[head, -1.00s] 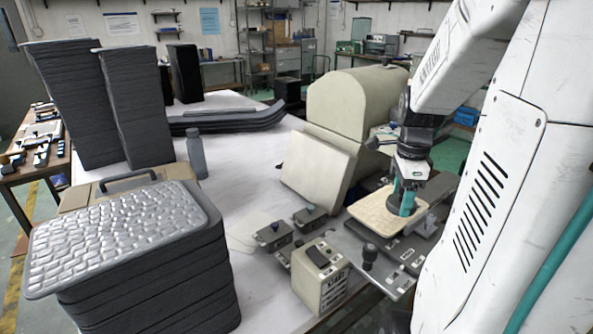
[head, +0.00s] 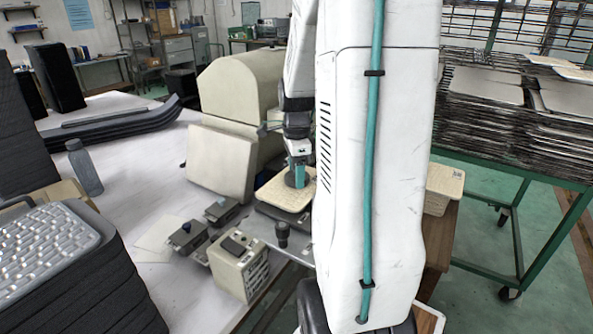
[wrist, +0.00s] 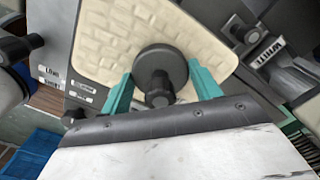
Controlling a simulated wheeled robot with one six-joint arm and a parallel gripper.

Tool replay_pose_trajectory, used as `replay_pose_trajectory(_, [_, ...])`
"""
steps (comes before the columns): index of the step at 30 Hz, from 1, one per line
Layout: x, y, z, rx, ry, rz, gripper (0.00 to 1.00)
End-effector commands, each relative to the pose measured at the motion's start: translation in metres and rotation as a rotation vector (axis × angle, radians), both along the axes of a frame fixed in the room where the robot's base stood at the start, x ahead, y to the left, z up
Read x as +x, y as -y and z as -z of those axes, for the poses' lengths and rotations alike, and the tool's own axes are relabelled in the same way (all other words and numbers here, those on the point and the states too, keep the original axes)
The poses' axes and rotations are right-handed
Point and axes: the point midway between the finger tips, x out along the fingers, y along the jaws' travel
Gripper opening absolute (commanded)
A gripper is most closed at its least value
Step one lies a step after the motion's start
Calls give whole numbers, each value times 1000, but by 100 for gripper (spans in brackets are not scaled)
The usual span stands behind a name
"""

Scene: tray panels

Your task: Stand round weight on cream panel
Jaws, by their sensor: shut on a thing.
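The round weight (wrist: 160,72) is a dark grey disc with a knob. It is between the teal fingers of my gripper (wrist: 162,92), which is shut on its knob. In the head view my gripper (head: 298,176) points down over the cream panel (head: 276,197), with the weight (head: 290,182) low under it. The cream panel (wrist: 105,50) has a woven-looking surface and lies flat on a grey fixture, beneath the weight. The weight looks upright and within the panel's edges. I cannot tell whether its base touches the panel.
A cream control box (head: 240,268) and small dark switch units (head: 187,236) stand at the front left. A large cream domed machine (head: 240,90) with a tilted pad (head: 221,162) is behind. Stacked grey trays (head: 60,250) are at left, a green rack (head: 530,180) at right.

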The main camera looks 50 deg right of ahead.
Motion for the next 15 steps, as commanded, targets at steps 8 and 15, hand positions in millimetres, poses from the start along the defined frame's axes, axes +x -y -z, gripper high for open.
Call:
replay_pose_trajectory(8, [0,0,3,-1,1,0,84])
replay_pose_trajectory(15, [0,0,2,-1,1,0,84])
